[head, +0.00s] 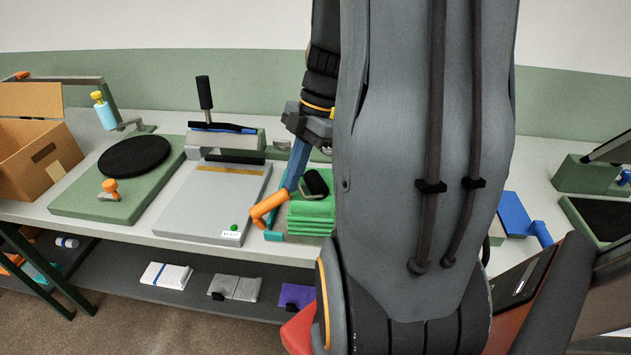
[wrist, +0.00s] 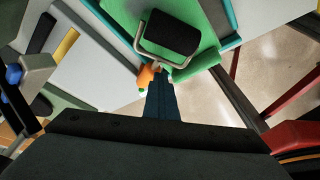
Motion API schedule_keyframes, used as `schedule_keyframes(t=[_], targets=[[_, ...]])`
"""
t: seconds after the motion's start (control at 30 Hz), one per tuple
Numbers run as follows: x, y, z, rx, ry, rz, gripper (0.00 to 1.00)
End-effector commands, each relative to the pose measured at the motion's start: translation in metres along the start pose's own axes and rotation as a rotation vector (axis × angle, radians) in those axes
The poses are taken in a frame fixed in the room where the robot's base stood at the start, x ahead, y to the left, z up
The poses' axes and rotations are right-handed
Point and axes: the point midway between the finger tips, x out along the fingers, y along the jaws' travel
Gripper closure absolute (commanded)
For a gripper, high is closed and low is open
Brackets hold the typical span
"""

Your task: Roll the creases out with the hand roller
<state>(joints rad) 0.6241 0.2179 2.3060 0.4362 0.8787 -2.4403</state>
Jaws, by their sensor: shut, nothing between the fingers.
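The hand roller (head: 315,182) lies on a stack of folded green fabric (head: 312,212). It has a black drum, a grey wire frame and an orange handle (head: 266,208) that sticks out past the stack's left front side. In the wrist view, the black drum (wrist: 172,34) and the wire frame show above the fingertips. My gripper (head: 287,188) points down with its blue fingers shut and empty, close to the handle. The fingertips (wrist: 157,72) overlap the handle in the wrist view, hiding most of it. I cannot tell whether they touch it. Any creases are too small to see.
A teal tray edge (wrist: 233,43) borders the fabric. Left of it stand a pale flat plate (head: 210,205) with a lever device behind, a green base with a black disc (head: 134,156), and a cardboard box (head: 35,140). My arm hides much of the bench's right side.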

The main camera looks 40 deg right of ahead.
Motion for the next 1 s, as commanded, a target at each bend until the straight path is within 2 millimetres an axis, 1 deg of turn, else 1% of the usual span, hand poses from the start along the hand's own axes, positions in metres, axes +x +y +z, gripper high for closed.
schedule_keyframes(t=[0.03, 0.13, 0.53, 0.83, 1.0], targets=[[0.002, 0.002, -0.005, -0.004, 0.000, -0.001, 1.00], [0.004, 0.005, -0.011, -0.002, 0.001, -0.001, 1.00], [0.005, 0.006, -0.015, -0.001, 0.002, -0.001, 1.00], [0.015, 0.016, -0.034, -0.003, 0.002, -0.003, 1.00], [0.016, 0.017, -0.036, -0.001, 0.003, -0.002, 1.00]])
